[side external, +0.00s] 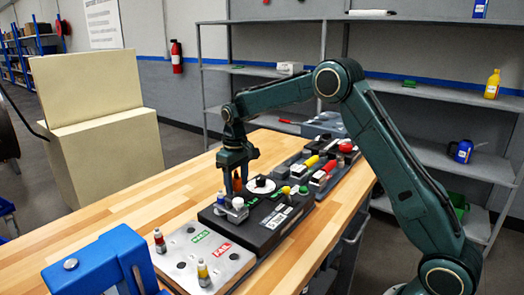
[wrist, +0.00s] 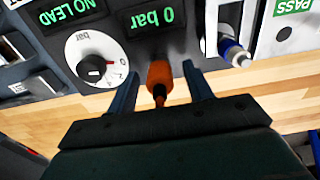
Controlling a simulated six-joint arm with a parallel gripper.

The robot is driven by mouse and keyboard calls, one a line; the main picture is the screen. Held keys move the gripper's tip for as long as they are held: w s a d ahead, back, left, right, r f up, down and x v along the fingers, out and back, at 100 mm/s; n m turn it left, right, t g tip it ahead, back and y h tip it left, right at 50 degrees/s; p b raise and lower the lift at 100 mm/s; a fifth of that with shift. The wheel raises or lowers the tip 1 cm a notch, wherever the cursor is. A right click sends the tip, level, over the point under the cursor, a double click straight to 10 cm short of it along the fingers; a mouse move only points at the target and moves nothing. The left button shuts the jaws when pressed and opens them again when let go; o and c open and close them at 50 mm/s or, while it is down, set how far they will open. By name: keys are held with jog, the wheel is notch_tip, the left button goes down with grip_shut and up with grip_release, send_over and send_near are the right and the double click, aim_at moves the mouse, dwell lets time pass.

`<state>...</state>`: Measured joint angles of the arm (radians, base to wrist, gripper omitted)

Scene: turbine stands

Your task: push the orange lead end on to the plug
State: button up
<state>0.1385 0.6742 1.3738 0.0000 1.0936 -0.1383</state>
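The orange lead end (wrist: 159,74) shows in the wrist view between the two fingers of my gripper (wrist: 160,88), with a dark narrow part below it. A gap shows on each side of it, so my gripper is open around it and not clamped. The tester's displays read "NO LEAD" and "0 bar" in the wrist view. I cannot make out the plug or whether the lead end touches it.
A white dial (side external: 261,186) with a black knob is beside my gripper. A silver-and-blue fitting (wrist: 232,52) stands close by. A grey PASS/FAIL plate (side external: 205,258) holds small fittings, and a blue block (side external: 98,264) is nearer. The wooden bench (side external: 150,205) is clear at left.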

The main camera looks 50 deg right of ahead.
grip_shut()
jog(key=shift+r, duration=0.75)
dwell(0.4)
jog(key=shift+r, duration=0.75)
jog(key=s+a+r, duration=0.1)
jog(key=a+r, duration=0.7)
jog(key=r, duration=0.2)
jog(key=shift+s+r, duration=0.15)
